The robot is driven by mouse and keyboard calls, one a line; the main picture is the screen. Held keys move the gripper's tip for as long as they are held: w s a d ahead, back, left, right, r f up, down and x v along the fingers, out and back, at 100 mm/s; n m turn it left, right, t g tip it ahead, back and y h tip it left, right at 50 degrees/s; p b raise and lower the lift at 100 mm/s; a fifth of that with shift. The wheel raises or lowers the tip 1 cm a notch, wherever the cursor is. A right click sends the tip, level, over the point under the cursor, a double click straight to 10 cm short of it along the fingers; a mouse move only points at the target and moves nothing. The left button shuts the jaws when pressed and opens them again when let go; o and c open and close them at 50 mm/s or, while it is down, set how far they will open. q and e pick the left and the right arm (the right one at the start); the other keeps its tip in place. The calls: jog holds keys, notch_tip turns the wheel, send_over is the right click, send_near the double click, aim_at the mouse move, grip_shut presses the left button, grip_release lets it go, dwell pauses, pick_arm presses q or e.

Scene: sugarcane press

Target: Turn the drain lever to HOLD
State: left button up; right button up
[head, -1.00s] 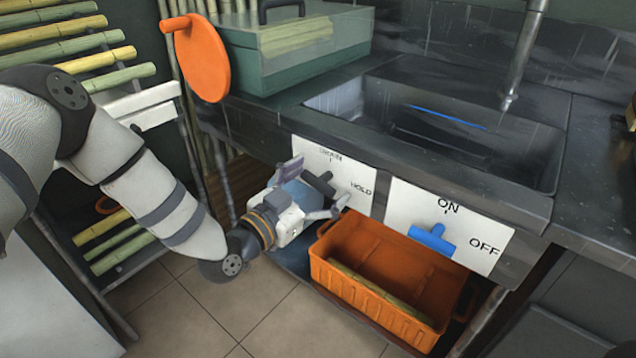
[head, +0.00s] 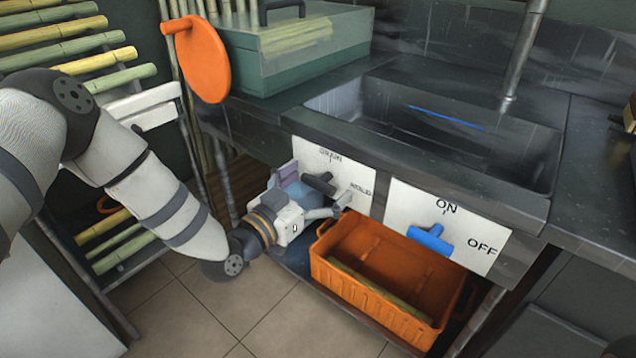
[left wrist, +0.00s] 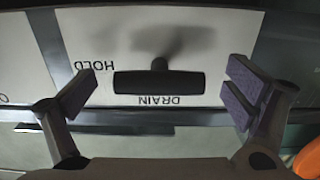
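The drain lever is a black T-shaped handle (head: 318,183) on a white panel (head: 350,183) on the counter front. In the left wrist view the handle (left wrist: 158,83) shows its bar level, beside the upside-down word DRAIN; the word HOLD, also upside down, lies off to the left. My left gripper (head: 306,194) is in front of this panel. In the left wrist view its two fingers (left wrist: 158,95) are wide apart, one on each side of the bar, with gaps between them and it. In the head view the gripper partly covers the panel. My right gripper is not in view.
A second white panel (head: 400,205) with a blue lever (head: 431,238), marked ON and OFF, is to the right. An orange crate (head: 375,310) stands below. A sink (head: 340,98) is above, and a green press box (head: 262,72) with an orange wheel (head: 203,62) is upper left.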

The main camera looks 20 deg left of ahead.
pick_arm(q)
jog(key=v, duration=1.2)
